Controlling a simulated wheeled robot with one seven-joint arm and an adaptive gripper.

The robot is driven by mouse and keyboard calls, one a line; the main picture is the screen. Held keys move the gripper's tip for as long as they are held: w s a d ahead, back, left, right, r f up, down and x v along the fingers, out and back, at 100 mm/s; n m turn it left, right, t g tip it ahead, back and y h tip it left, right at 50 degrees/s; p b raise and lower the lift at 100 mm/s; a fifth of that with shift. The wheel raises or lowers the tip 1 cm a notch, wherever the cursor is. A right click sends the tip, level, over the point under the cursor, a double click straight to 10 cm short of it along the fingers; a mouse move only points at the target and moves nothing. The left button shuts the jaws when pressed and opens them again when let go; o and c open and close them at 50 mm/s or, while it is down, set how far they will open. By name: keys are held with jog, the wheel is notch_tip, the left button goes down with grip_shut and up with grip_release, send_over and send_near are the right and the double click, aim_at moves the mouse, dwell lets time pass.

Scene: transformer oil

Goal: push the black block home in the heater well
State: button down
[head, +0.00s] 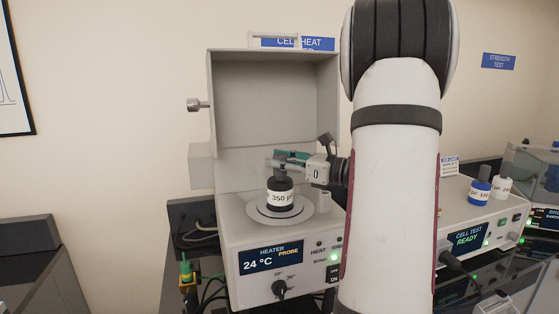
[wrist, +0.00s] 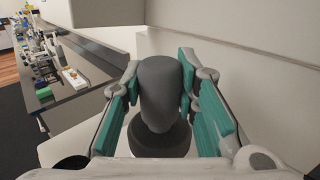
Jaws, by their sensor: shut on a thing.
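The black block (head: 280,199), a dark cylinder with a white label reading about "350 p", stands upright at the round plate of the heater well (head: 257,209) on top of the heater. My gripper (head: 290,158) comes in from the right and is shut on the block's narrower grey top. In the wrist view the block's rounded top (wrist: 161,90) sits between the teal finger pads of my gripper (wrist: 158,92), with the wider dark body below. How deep the block sits in the well cannot be told.
The heater's grey lid (head: 272,100) stands open behind the well. The heater front (head: 280,262) shows 24 °C and "PROBE", with a black knob. My arm hides the area to its right.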

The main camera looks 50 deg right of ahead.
aim_at(280, 181)
jog(key=shift+f+b, duration=1.05)
jog(key=shift+f, duration=1.7)
jog(key=shift+r, duration=0.1)
